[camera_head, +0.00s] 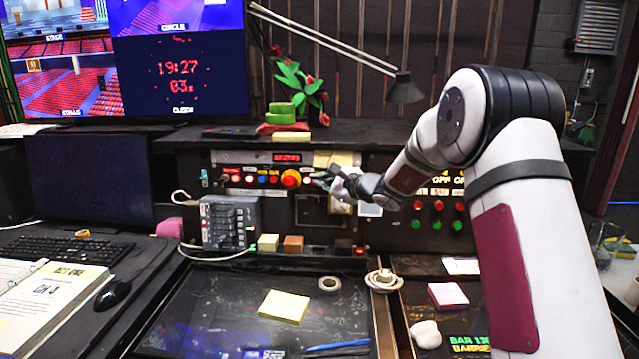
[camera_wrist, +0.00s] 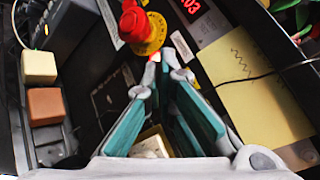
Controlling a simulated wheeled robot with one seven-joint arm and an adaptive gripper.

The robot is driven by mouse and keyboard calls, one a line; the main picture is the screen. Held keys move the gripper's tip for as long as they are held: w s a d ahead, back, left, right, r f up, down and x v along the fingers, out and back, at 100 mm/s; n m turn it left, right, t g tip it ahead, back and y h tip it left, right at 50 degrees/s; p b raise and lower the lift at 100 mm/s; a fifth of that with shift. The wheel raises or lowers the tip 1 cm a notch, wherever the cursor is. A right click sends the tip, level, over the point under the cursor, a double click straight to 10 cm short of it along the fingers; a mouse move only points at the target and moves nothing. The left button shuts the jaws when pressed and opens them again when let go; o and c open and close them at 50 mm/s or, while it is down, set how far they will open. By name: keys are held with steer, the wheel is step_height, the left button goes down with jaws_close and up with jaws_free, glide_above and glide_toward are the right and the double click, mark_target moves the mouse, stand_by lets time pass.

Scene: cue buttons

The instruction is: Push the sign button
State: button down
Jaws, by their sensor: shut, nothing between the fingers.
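A black control panel (camera_head: 262,166) stands at the back of the desk with a row of small coloured buttons (camera_head: 262,179) on it. A large red knob (camera_head: 290,178) on a yellow collar sits at the right of that row. It also shows in the wrist view (camera_wrist: 136,24). I cannot read which button is the sign button. My gripper (camera_head: 316,181) is shut and empty, just right of the red knob. In the wrist view its fingertips (camera_wrist: 165,66) come together just below the yellow collar, by a small red-and-white spot (camera_wrist: 155,57). Contact cannot be told.
A yellow note (camera_wrist: 260,95) with a scribble and a dark cable lie beside the fingers. A grey switch box (camera_head: 228,222) stands below the buttons. Red and green buttons (camera_head: 437,215) sit further right. A desk lamp (camera_head: 404,87) hangs above the panel.

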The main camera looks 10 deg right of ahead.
steer(key=s+a+p, duration=0.1)
steer(key=s, duration=0.4)
steer(key=shift+s+a+r, duration=0.35)
steer(key=shift+a+r, duration=0.05)
steer(key=shift+r, duration=0.05)
steer(key=s+a+r+n+g+y, duration=0.1)
steer(key=s+a+r+n+g, duration=0.2)
steer(key=s, duration=0.5)
steer(key=s+a+r+n+g, duration=0.1)
steer(key=s+a+n+g, duration=0.1)
steer(key=s+a+n, duration=0.5)
steer(key=s+a+r+n+g+y, duration=0.1)
steer(key=s+a+r+n+g, duration=0.15)
steer(key=s, duration=0.65)
steer(key=s+d+f+n+g+h, duration=0.1)
steer(key=s+d+n+h, duration=0.15)
steer(key=s, duration=0.55)
steer(key=s+d+f+n+g+h, duration=0.1)
steer(key=s+f+n+g+h, duration=0.15)
steer(key=s, duration=0.45)
steer(key=s+d+f+n+t+h, duration=0.1)
steer(key=s+d+n+h, duration=0.3)
steer(key=s+d, duration=0.6)
steer(key=shift+s+f+h, duration=0.3)
steer(key=shift+s+f, duration=0.15)
steer(key=shift+f, duration=0.15)
